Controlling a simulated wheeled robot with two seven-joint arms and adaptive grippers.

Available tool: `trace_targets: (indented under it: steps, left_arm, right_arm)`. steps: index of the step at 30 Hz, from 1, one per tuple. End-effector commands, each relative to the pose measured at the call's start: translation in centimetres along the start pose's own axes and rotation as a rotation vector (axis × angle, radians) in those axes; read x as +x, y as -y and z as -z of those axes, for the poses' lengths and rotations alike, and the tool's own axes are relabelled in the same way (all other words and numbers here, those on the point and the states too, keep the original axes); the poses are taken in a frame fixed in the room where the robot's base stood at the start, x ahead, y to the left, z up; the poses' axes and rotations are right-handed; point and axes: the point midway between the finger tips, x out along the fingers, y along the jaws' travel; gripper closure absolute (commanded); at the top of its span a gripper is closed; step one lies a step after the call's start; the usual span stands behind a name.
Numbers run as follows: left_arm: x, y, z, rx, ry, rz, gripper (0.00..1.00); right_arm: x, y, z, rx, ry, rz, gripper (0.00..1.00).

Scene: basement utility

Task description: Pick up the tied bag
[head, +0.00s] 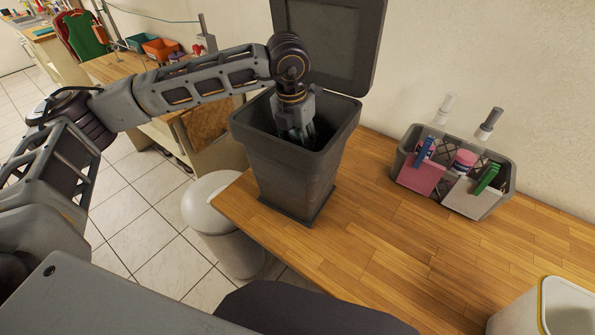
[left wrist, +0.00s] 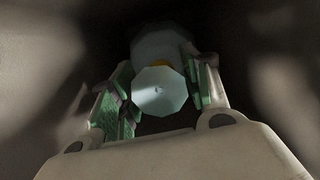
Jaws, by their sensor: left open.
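A dark grey bin (head: 290,180) with its lid (head: 330,40) raised stands on the wooden counter. My left gripper (head: 300,138) reaches down into the bin's mouth. In the left wrist view the tied bag (left wrist: 160,93) is pale blue-grey, with a flared top and a yellow-orange tie (left wrist: 160,64). My left gripper's open green-padded fingers (left wrist: 157,88) lie to either side of the bag's top. Contact with the pads cannot be told. The bag is not visible in the head view, hidden by the bin walls. My right gripper is not in view.
A grey caddy (head: 455,170) with cloths, brushes and bottles stands right of the bin, against the wall. A pale container (head: 555,305) is at the near right corner. A white round-lidded bin (head: 220,215) stands on the floor. The counter (head: 400,245) between is clear.

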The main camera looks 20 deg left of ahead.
Motion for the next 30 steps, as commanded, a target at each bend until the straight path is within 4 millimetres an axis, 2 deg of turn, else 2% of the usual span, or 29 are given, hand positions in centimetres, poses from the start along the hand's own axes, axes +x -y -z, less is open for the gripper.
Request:
trace_targets:
  steps: [6,18,27,29,30]
  left_arm:
    - [0.86,0.00,0.05,0.000,-0.001,0.000,0.53]
    - [0.87,0.01,0.04,0.001,0.000,0.000,0.53]
    - [0.85,0.02,0.04,0.001,0.000,0.000,0.91]
    - [0.85,0.02,0.04,0.001,0.000,0.000,0.99]
    - [0.85,0.02,0.04,0.001,0.000,0.000,1.00]
  right_arm:
    - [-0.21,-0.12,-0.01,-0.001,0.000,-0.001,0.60]
    - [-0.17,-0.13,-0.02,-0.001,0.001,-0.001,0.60]
    - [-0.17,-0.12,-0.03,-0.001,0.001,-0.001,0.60]
    - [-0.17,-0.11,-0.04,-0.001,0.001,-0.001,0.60]
    - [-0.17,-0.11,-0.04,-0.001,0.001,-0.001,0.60]
